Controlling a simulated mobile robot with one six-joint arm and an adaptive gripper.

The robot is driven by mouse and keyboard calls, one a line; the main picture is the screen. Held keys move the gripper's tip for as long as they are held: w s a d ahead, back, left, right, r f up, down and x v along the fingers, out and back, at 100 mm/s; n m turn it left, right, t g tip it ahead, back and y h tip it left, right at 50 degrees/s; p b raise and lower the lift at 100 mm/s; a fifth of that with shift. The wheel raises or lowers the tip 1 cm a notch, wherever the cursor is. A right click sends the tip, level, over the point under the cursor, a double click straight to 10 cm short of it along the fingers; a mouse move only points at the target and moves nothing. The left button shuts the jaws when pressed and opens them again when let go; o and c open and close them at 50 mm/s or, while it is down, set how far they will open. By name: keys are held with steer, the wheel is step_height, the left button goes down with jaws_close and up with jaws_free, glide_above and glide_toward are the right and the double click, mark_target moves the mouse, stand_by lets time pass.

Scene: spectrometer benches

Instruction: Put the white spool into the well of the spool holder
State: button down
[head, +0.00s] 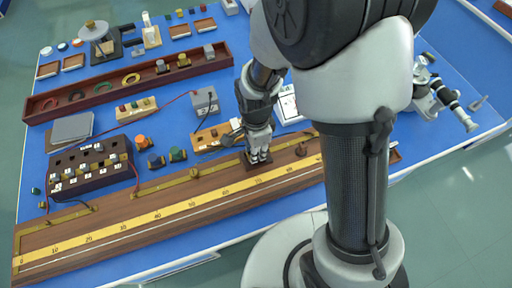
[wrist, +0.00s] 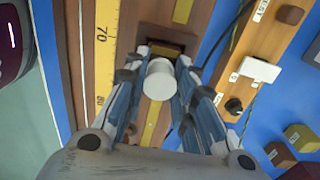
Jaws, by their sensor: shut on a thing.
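My gripper (wrist: 160,72) is shut on the white spool (wrist: 158,80), whose pale round end faces the camera between the blue-grey fingers in the wrist view. A brown block with a dark recess, apparently the spool holder (wrist: 176,38), lies just past the fingertips. In the head view my gripper (head: 258,155) is low over that small dark brown holder (head: 250,165), on the long wooden scale board. The spool cannot be made out there. The fingers and spool hide part of the recess, so I cannot tell whether the spool is inside it or above it.
The wooden board (head: 150,215) carries a yellow scale (head: 110,233) and a brass strip. Behind my gripper stand a small orange-brown panel (head: 208,138) and a grey box (head: 205,101) with wires. Dark knobs (head: 178,154) and a dark socket box (head: 92,166) stand to the left.

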steer(key=shift+f, duration=0.15)
steer(key=c, duration=1.2)
jaws_free()
steer(key=shift+c, duration=0.2)
step_height(320, 180, up, 12)
steer(key=s+d+r+n+t, duration=0.4)
steer(key=s+d+r+n, duration=0.7)
steer(key=s+r+n, duration=0.2)
steer(key=shift+s+r+n+t, duration=0.25)
steer(key=shift+r+n+t, duration=0.1)
steer(key=shift+n, duration=0.55)
